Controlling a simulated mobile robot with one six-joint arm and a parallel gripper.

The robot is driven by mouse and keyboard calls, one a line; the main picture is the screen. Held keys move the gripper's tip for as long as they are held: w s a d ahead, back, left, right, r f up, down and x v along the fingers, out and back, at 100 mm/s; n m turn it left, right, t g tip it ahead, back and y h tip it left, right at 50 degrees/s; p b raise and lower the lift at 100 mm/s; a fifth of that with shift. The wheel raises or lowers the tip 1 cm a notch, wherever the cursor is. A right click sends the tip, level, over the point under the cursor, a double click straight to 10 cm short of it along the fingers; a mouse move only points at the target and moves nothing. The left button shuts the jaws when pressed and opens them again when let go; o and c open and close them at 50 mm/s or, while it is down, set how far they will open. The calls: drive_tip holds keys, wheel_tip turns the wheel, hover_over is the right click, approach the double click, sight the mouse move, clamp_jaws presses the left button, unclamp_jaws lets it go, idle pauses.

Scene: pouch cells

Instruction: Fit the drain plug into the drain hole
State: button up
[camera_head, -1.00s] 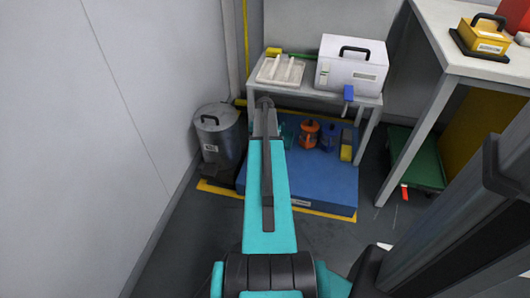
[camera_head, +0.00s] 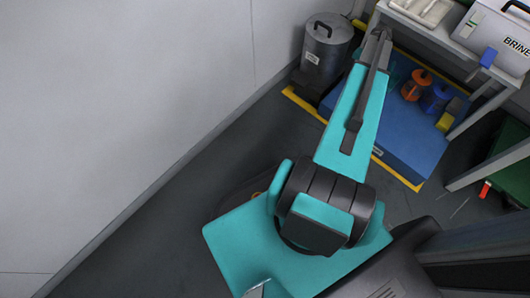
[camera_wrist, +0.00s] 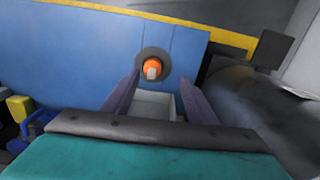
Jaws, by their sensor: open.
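An orange plug with a pale squared tip (camera_wrist: 152,67) sits at a dark round ring (camera_wrist: 140,56) on the blue platform (camera_wrist: 80,55). The ring looks like the drain hole's surround; I cannot tell how deep the plug sits in it. My gripper (camera_wrist: 155,92) is open, its two dark fingers apart with the plug in line just beyond their tips, and they do not appear to touch it. A pale box-like shape shows between the fingers. In the head view my gripper (camera_head: 379,38) is over the platform's back left end and hides the plug and ring.
A grey lidded drum (camera_head: 326,52) stands left of the platform (camera_head: 400,135), close to my gripper. An orange container (camera_head: 416,88), a blue container (camera_head: 434,98) and a yellow block (camera_head: 446,121) stand on its right. A table with a white box (camera_head: 497,30) stands behind.

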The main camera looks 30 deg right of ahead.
drive_tip(key=w+a+f+n+g, duration=0.15)
drive_tip(key=a+f, duration=0.25)
drive_tip(key=a, duration=0.7)
drive_tip(key=w+a+f+n+y, duration=0.1)
drive_tip(key=w+a+f+n, duration=0.2)
drive_tip(key=a, duration=0.7)
drive_tip(key=a+f+n, duration=0.2)
drive_tip(key=a+f, duration=0.3)
drive_tip(key=a, duration=0.6)
drive_tip(key=s+a+f+n+g, duration=0.1)
drive_tip(key=s+a+n, duration=0.1)
drive_tip(key=s+a, duration=0.3)
drive_tip(key=s+a+f+n+g, duration=0.1)
drive_tip(key=s+a, duration=0.4)
drive_tip(key=a, duration=0.6)
drive_tip(key=s+a+f+n+g+h, duration=0.1)
drive_tip(key=s+a+f+n, duration=0.2)
drive_tip(key=s+a, duration=0.3)
drive_tip(key=shift+a+f+n, duration=0.1)
drive_tip(key=shift+a+n, duration=0.65)
drive_tip(key=shift+a, duration=0.6)
